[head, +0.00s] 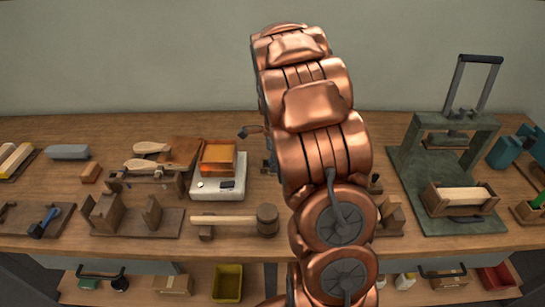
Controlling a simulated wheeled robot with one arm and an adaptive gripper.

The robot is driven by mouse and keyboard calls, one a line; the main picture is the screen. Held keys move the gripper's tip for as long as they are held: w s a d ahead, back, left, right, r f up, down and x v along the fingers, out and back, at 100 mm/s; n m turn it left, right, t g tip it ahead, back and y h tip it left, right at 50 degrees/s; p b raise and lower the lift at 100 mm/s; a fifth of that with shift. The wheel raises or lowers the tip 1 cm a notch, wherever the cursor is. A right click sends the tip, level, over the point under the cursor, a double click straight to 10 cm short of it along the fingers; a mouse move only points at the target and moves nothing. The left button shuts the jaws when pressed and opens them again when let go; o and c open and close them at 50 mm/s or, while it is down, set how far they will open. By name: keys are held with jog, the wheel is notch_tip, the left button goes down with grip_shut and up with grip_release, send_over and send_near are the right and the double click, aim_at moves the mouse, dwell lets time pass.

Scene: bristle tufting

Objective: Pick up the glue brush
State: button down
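I cannot pick out the glue brush with certainty; my copper arm covers the middle of the bench. A small blue-handled tool with a dark head (47,221) lies on a wooden board at the far left, but I cannot tell whether it is a brush. My gripper is mostly hidden behind my arm. Small dark parts (256,132) jut out at the arm's left edge and may belong to it. Whether it is open, shut or holding anything does not show.
A wooden mallet (235,221) lies near the front edge. A green press (447,142) stands right. A wooden fixture (133,217) stands left.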

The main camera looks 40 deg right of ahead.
jog(key=s+a+b, duration=0.2)
jog(key=s+a, duration=0.1)
jog(key=s, duration=0.5)
jog(key=shift+a+r, duration=0.3)
jog(key=shift+r, duration=0.1)
jog(key=c, duration=1.4)
grip_release()
jog(key=c, duration=0.5)
